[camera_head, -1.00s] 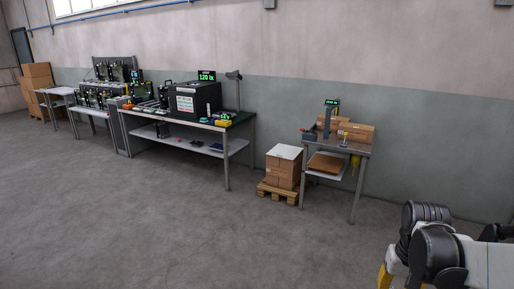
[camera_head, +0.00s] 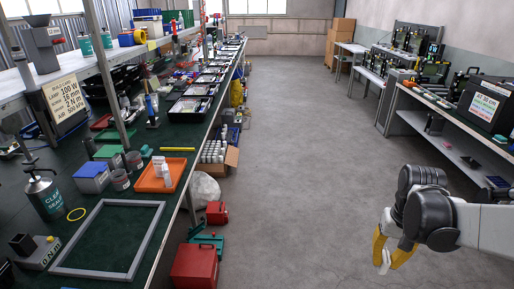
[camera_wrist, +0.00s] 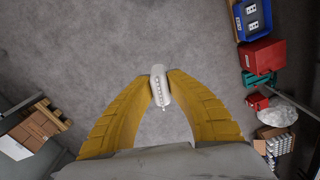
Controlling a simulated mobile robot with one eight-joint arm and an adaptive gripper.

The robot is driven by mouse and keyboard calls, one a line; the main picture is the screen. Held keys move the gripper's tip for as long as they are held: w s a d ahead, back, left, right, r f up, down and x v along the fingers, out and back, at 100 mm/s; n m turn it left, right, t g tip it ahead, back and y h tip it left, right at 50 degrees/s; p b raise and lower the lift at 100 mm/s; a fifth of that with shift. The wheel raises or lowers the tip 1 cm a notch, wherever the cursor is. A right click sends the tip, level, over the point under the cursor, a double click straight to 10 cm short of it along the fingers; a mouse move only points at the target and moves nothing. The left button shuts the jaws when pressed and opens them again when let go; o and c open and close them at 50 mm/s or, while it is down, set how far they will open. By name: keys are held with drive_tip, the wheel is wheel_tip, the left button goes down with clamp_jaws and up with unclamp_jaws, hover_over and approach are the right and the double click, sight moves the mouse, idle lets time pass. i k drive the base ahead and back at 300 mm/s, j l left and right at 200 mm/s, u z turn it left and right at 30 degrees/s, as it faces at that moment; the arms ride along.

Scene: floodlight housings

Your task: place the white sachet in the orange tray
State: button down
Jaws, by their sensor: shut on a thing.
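My gripper (camera_head: 388,255) has yellow fingers and is at the lower right of the head view, out over the open floor. It is shut on the white sachet (camera_wrist: 160,86), which sits between the fingertips in the wrist view and hangs below them in the head view (camera_head: 384,264). The orange tray (camera_head: 160,176) lies on the green bench top at the left, well apart from my gripper.
Red boxes (camera_head: 195,266) stand on the floor beside the bench. A second workbench (camera_head: 455,118) is at the right. The floor between is clear.

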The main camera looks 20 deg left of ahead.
sight(172, 168)
drive_tip(key=i+j+u, duration=0.1)
drive_tip(key=i+u, duration=0.2)
drive_tip(key=i, duration=0.65)
drive_tip(key=i+l+u, duration=0.1)
drive_tip(key=i+u, duration=0.15)
drive_tip(key=i, duration=0.7)
drive_tip(key=i+j+u, duration=0.15)
drive_tip(key=i+u, duration=1.05)
drive_tip(key=i+l+u, duration=0.2)
drive_tip(key=u, duration=0.15)
drive_tip(key=i+u, duration=0.25)
drive_tip(key=i+l, duration=0.05)
drive_tip(key=i, duration=0.05)
